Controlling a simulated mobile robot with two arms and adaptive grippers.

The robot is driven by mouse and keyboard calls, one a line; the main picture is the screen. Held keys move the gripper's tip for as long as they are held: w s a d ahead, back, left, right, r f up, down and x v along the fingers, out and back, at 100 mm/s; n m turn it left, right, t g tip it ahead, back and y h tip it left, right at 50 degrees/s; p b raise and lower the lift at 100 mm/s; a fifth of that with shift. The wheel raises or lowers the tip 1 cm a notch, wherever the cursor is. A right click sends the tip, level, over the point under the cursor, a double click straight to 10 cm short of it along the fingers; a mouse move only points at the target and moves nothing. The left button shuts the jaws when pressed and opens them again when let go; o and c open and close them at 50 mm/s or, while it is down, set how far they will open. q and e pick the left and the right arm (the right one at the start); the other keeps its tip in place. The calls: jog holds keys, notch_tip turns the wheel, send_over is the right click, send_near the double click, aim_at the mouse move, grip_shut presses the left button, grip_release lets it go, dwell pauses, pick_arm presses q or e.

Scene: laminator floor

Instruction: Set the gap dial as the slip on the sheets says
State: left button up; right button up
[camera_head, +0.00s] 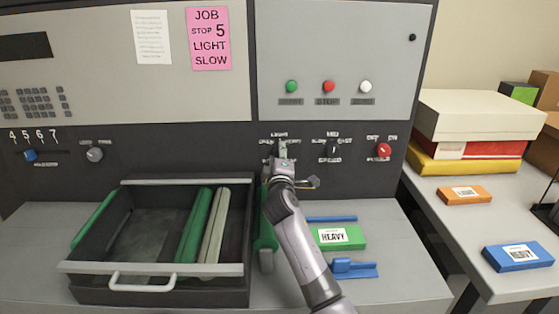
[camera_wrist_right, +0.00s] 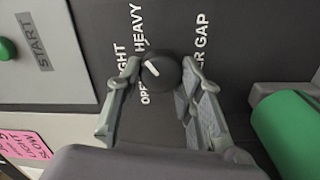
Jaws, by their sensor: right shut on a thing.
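The pointer is nearest LIGHT, leaning slightly to the HEAVY side. My right gripper (camera_head: 282,150) is shut on the knob, one finger on either side; it also shows in the wrist view (camera_wrist_right: 160,85). A white slip (camera_head: 340,236) reading HEAVY lies on a green pack (camera_head: 325,244) on the ledge. My left gripper is not in view.
A pink note (camera_head: 209,38) reads JOB STOP 5 LIGHT SLOW. Near my gripper are a speed dial (camera_head: 333,150) and a red knob (camera_head: 383,150). An open drawer (camera_head: 95,268) holds rolls. Orange (camera_head: 450,196) and blue (camera_head: 500,262) labelled packs lie on the right table.

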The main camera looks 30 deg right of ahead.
jog(key=shift+f+m, duration=0.1)
jog(key=shift+m, duration=0.4)
jog(key=o, duration=1.2)
jog(key=shift+c, duration=0.2)
jog(key=v, duration=1.2)
